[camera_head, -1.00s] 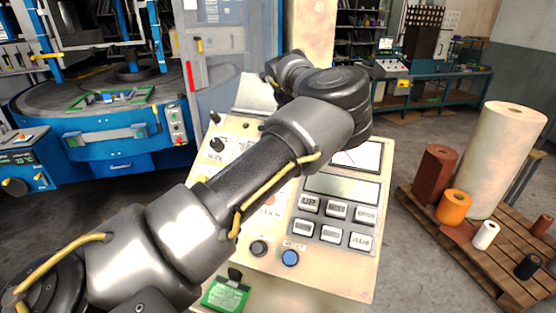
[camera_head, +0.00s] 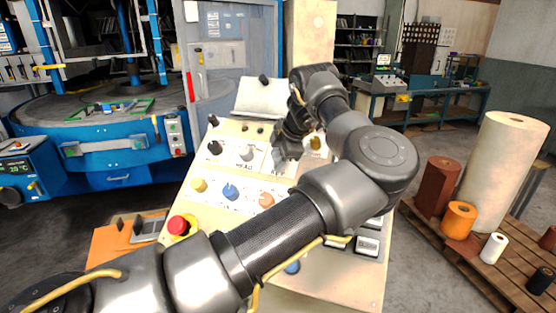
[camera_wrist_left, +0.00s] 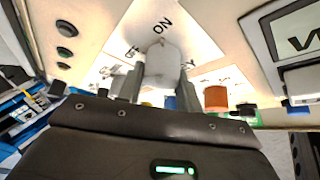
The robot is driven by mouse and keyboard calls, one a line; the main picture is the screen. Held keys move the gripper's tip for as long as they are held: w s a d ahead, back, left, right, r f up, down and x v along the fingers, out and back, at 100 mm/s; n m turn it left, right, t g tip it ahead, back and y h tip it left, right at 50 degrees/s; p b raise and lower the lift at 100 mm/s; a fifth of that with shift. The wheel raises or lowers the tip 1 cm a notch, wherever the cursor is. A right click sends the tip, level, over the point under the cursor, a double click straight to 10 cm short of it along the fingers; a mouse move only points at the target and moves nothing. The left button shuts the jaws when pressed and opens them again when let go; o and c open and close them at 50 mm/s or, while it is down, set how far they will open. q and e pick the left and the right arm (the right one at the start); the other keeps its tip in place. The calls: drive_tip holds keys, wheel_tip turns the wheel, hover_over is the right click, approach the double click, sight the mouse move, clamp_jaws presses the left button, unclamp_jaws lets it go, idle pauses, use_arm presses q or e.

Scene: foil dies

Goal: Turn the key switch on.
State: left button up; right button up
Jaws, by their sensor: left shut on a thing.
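The sloped cream control panel (camera_head: 330,268) stands in front of me. My left gripper (camera_head: 281,160) is at its upper middle, pointing down at the panel. In the left wrist view its fingers (camera_wrist_left: 160,86) are shut on the pale grey key switch (camera_wrist_left: 160,60), one finger on each side. A white label plate reads ON just beyond the switch, with another marking, partly hidden, to its left. In the head view the gripper hides the key switch, and I cannot tell its exact angle. My right gripper is not in view.
A blue knob (camera_head: 231,192), an orange knob (camera_head: 266,199) and a red stop button (camera_head: 178,225) sit on the panel's left. A pallet (camera_head: 487,245) with foil rolls stands at right. A blue machine (camera_head: 105,150) stands at back left.

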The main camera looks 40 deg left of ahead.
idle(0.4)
use_arm(q)
drive_tip(key=o, duration=1)
